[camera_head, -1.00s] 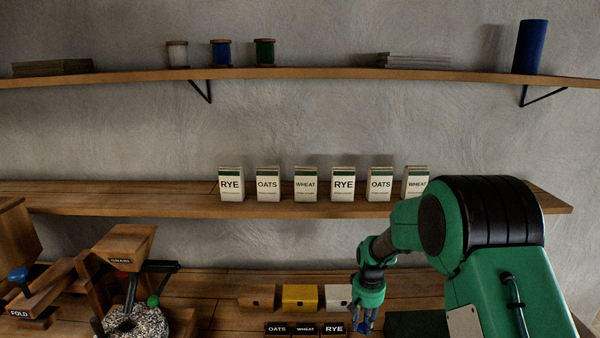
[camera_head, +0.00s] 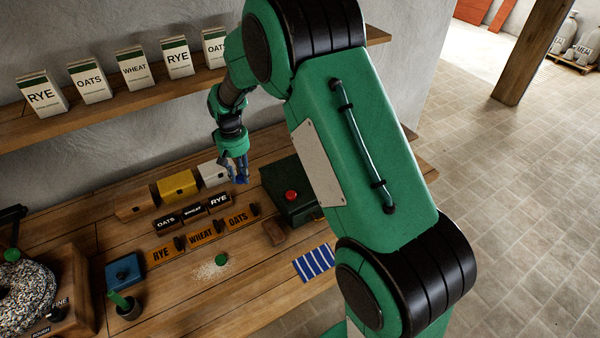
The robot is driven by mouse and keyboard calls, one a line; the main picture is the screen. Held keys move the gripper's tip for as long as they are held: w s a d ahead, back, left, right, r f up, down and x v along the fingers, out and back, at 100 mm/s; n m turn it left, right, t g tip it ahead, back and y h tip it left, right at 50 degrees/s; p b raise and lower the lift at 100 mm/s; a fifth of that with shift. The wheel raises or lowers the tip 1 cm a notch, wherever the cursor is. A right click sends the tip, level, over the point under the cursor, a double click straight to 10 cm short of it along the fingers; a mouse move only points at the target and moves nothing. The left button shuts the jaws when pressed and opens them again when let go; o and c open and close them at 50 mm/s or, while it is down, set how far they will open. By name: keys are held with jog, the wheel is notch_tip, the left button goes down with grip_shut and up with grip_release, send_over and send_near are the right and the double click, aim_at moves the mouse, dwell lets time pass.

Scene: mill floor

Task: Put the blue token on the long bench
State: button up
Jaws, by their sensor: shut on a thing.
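My gripper (camera_head: 237,170) points down above the back part of the long wooden bench (camera_head: 232,297), beside the white box. It is shut on a small blue thing (camera_head: 242,179), which looks like the blue token. The fingers hide part of it. I cannot tell whether the blue thing touches the bench or hangs just above it.
Wooden, yellow (camera_head: 178,187) and white boxes stand at the back. Black and orange name plates (camera_head: 207,233), a green box with a red button (camera_head: 291,196), a striped cloth (camera_head: 314,263) and a grain mill (camera_head: 25,295) surround some bare bench front.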

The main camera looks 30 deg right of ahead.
jog(key=r, duration=0.6)
jog(key=shift+s+d+r, duration=0.2)
jog(key=shift+d+r, duration=0.05)
jog(key=shift+d, duration=0.1)
jog(key=s+d+m+p, duration=0.6)
jog(key=s+d+m, duration=0.3)
jog(key=s+d, duration=0.9)
jog(key=shift+s+a+f, duration=0.3)
jog(key=shift+s+f, duration=0.1)
jog(key=shift+f, duration=0.45)
jog(key=shift+s+a+f, duration=0.25)
jog(key=shift+s+f, duration=0.1)
jog(key=shift+f, duration=0.55)
jog(key=shift+s+a+f, duration=0.3)
jog(key=shift+s+f, duration=0.1)
jog(key=shift+f, duration=0.45)
jog(key=shift+w, duration=0.1)
send_over(303, 175)
jog(key=shift+w+f, duration=0.15)
jog(key=shift+f, duration=0.6)
